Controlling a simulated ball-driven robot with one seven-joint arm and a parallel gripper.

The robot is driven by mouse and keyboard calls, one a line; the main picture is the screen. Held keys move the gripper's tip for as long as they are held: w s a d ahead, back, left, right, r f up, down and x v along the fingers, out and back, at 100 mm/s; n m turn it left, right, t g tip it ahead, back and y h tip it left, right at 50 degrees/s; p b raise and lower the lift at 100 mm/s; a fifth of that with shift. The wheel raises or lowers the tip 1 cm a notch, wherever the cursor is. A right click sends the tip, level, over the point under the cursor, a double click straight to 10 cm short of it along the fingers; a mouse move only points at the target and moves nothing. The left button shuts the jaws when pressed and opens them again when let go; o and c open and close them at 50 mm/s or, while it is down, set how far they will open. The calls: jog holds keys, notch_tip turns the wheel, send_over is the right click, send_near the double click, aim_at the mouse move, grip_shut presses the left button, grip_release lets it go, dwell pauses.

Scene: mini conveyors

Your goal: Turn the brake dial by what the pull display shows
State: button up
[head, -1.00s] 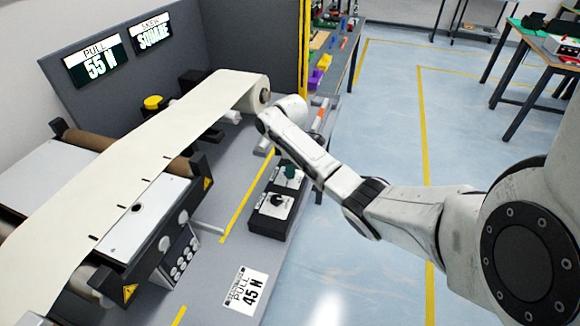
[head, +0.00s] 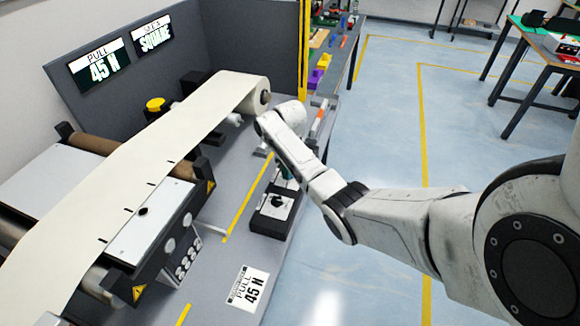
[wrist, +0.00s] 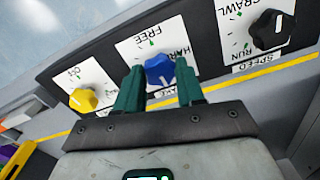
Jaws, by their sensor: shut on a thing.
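The brake dial (wrist: 160,66) is a blue knob on a white plate marked FREE and HARD in the wrist view. My gripper (wrist: 160,72) has its two green fingers shut on the knob, one on each side. A white line shows on the knob's near side. The pull display (head: 101,68) on the grey back panel reads 45 N. A card (head: 248,288) on the bench reads PULL 45 N. In the head view my arm hides the brake dial and most of my gripper.
A black speed dial (wrist: 272,30) sits right of the brake dial, and a yellow dial (wrist: 83,100) sits left. The skew display (head: 154,34) reads SQUARE. A pale web (head: 150,130) runs over rollers on the bench. Open floor lies to the right.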

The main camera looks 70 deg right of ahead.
jog(key=shift+m, duration=0.5)
jog(key=o, duration=1)
jog(key=shift+o, duration=0.2)
notch_tip(320, 180, up, 11)
jog(key=b, duration=0.1)
jog(key=shift+f, duration=0.1)
